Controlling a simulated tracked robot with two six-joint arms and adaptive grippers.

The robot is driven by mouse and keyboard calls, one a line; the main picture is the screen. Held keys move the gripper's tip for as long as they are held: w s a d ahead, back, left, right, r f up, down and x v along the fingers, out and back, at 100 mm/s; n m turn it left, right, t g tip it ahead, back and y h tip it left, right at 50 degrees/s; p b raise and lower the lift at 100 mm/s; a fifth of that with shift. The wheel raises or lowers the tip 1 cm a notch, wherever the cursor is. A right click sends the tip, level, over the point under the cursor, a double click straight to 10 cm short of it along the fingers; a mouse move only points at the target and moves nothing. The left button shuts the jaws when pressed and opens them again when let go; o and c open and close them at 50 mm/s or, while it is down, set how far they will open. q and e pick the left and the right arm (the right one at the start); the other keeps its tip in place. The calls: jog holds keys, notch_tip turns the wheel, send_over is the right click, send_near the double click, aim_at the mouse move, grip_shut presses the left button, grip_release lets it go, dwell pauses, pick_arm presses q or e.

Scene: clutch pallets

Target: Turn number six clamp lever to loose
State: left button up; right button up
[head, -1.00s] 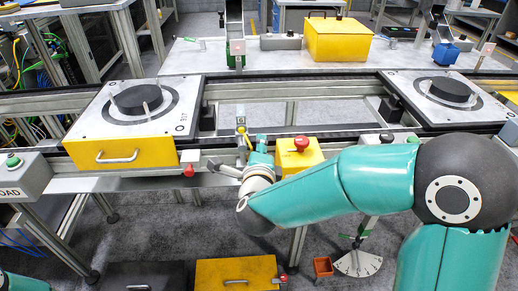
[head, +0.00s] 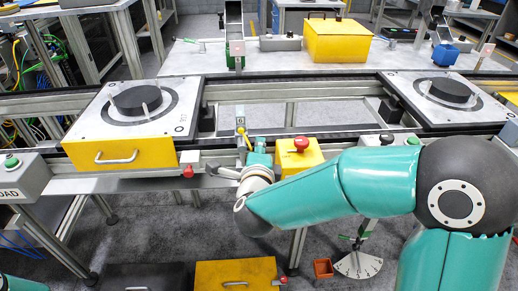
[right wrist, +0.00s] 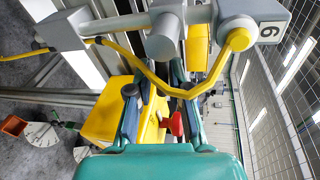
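The lever also shows small in the head view (head: 243,132), on the near conveyor rail. My right gripper (right wrist: 160,78) is open, its two fingers apart on either side of the lever's middle stretch; I cannot tell whether they touch it. In the head view the right gripper (head: 250,158) is just below the lever. My left gripper is out of view.
A yellow box with a red button (head: 301,146) stands right of the right gripper. A pallet with a black disc (head: 140,112) sits on the conveyor at left, another (head: 450,100) at right.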

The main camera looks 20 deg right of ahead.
jog(key=shift+o, duration=0.9)
jog(key=shift+s, duration=0.1)
jog(key=v, duration=1.1)
jog(key=shift+s+a, duration=0.2)
jog(key=shift+s, duration=0.2)
